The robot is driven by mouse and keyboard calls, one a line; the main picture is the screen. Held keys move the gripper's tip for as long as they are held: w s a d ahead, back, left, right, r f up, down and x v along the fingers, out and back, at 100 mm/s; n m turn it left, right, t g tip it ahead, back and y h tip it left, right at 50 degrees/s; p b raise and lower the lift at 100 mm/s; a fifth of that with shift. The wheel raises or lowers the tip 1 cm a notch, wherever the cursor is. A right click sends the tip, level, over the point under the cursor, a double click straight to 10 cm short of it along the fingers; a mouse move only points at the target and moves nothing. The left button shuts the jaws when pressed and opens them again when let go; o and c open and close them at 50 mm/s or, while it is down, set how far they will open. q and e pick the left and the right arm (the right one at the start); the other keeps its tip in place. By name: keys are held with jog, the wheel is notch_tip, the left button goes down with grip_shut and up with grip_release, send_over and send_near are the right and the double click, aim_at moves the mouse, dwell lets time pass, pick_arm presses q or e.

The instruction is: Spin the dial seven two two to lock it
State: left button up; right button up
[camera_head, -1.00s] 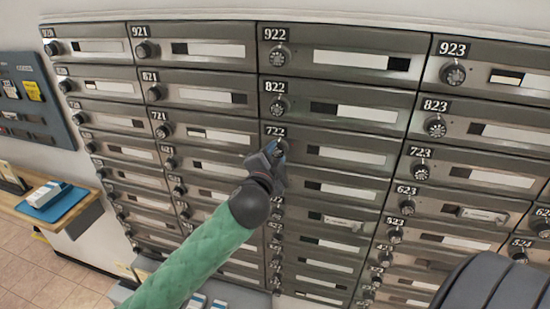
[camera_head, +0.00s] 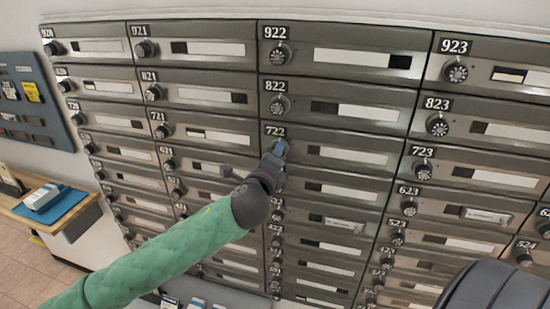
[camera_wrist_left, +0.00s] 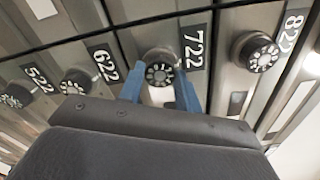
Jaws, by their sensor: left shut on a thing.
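The mailbox door labelled 722 (camera_head: 345,155) is shut in the middle of the mailbox wall. Its round dial (camera_wrist_left: 160,72) shows between the two blue fingers in the left wrist view, with the 722 label beside it. My left gripper (camera_head: 280,148) is at this dial, and its fingers (camera_wrist_left: 160,90) are shut on the dial's sides. In the head view the gripper hides the dial. My right gripper does not show.
Closely spaced dials surround this one: the 822 dial (camera_head: 279,105) above, the 622 dial (camera_wrist_left: 78,82) below and the 723 dial (camera_head: 421,170) to the right. A wooden counter with a blue tray (camera_head: 52,207) stands at the left. A dark rounded part (camera_head: 495,285) fills the lower right corner.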

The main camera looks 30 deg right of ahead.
pick_arm(q)
jog(key=shift+f+m+b, duration=0.15)
jog(key=shift+m+b, duration=1.35)
jog(key=shift+m, duration=4.5)
jog(key=o, duration=1)
jog(key=b+v, duration=0.4)
jog(key=v, duration=0.3)
jog(key=shift+s+a, duration=0.2)
jog(key=shift+a, duration=0.1)
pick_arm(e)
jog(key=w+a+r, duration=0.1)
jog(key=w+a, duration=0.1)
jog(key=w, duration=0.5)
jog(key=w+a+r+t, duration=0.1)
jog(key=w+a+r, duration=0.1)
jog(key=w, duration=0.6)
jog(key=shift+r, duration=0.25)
